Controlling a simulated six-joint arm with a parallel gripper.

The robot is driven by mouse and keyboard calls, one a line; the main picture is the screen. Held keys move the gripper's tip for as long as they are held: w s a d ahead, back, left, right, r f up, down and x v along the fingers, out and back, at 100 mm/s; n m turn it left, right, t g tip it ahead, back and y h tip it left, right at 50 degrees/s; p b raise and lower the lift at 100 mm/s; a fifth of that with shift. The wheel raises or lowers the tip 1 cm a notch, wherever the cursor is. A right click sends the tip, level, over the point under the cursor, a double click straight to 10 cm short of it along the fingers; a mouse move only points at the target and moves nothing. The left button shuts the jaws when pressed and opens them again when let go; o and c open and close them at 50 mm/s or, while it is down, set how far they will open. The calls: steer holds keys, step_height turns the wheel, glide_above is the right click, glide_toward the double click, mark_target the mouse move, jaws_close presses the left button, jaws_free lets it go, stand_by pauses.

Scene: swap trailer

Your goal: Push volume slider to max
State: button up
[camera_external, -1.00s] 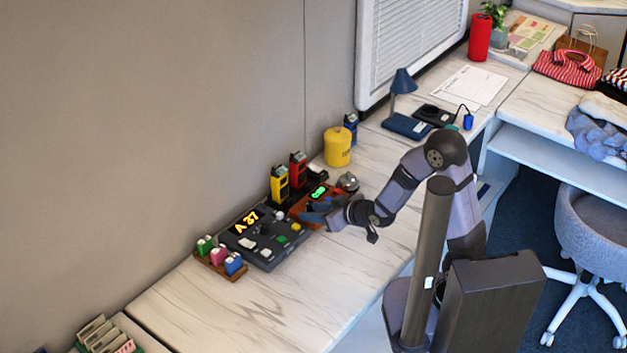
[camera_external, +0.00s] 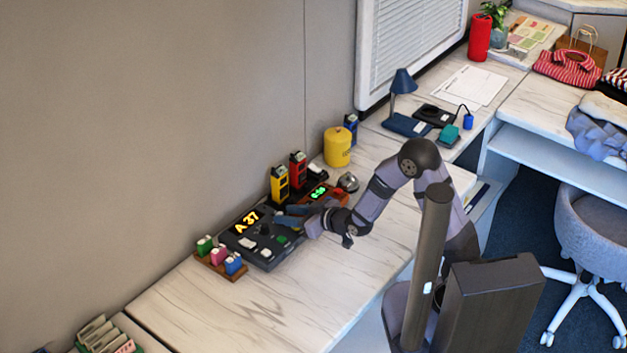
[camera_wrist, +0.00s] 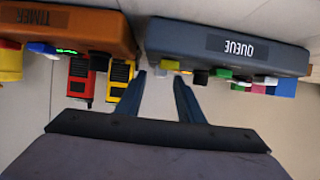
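The dark grey queue console (camera_external: 266,254), with a yellow "A 37" display (camera_external: 246,222), lies on the marble-topped counter. It also shows in the wrist view (camera_wrist: 225,48), labelled "QUEUE". Small coloured buttons and dark knobs stand on it; I cannot tell which part is the volume slider. My gripper (camera_external: 278,215) reaches in from the right, its blue fingers over the right part of the console. In the wrist view the fingers of my gripper (camera_wrist: 159,75) are apart with nothing held between them. Their tips are near the console's edge; contact cannot be told.
The orange timer box (camera_external: 340,199) with a green display is right beside the console. Yellow (camera_external: 279,184) and red (camera_external: 298,170) handsets stand behind. A rack of small coloured items (camera_external: 220,262) is at left. A silver bell (camera_external: 348,182) is at right. The front counter is clear.

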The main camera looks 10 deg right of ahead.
steer(key=shift+x, duration=1)
steer(key=shift+c, duration=0.6)
jaws_close()
steer(key=shift+w+a+b, duration=0.35)
steer(key=shift+w+a, duration=0.5)
steer(key=shift+a, duration=0.05)
steer(key=shift+o, duration=0.6)
jaws_free()
steer(key=shift+d+r, duration=0.1)
steer(key=shift+r, duration=0.05)
